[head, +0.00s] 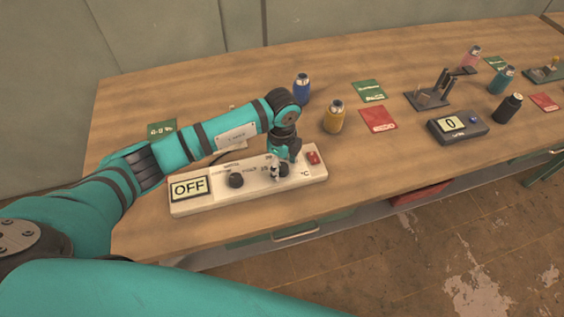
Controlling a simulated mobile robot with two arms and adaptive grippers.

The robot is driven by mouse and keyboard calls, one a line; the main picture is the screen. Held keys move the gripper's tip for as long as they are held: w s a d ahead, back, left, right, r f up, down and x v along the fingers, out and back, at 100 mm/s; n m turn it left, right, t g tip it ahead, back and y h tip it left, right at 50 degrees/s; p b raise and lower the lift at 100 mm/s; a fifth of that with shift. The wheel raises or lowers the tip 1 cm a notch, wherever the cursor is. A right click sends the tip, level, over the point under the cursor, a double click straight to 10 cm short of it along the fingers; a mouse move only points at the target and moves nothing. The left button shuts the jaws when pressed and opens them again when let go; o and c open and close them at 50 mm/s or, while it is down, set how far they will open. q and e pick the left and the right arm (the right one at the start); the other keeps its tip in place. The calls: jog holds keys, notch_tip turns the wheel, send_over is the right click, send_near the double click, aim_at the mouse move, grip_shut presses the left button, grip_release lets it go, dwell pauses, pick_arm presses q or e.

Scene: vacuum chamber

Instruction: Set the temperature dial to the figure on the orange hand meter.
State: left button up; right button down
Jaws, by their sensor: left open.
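A long white control box (205,203) lies on the wooden table, with a display (188,188) reading OFF. A black knob (236,180) sits near its middle. Another black dial (284,170), near small figures and a °C mark, is partly hidden by my left gripper (281,168). A red switch (313,157) is at the box's right end. My left gripper is open, pointing down at this dial; I cannot tell whether it touches it. I cannot make out an orange hand meter. My right gripper is not in view.
Blue (302,87) and yellow (334,117) bottles stand behind the box. Red (379,119) and green (369,91) cards lie to the right. A black device (458,126) showing 0 and a black bottle (508,108) are farther right.

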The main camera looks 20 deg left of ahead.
pick_arm(q)
jog(key=c, duration=1.1)
jog(key=shift+c, duration=0.2)
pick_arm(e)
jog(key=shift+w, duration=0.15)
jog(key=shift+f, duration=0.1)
pick_arm(q)
jog(key=m+b, duration=0.2)
jog(key=m, duration=0.2)
jog(key=shift+f+b, duration=0.1)
jog(key=shift+b, duration=0.3)
jog(key=shift+m+b, duration=1.45)
jog(key=shift+m, duration=0.85)
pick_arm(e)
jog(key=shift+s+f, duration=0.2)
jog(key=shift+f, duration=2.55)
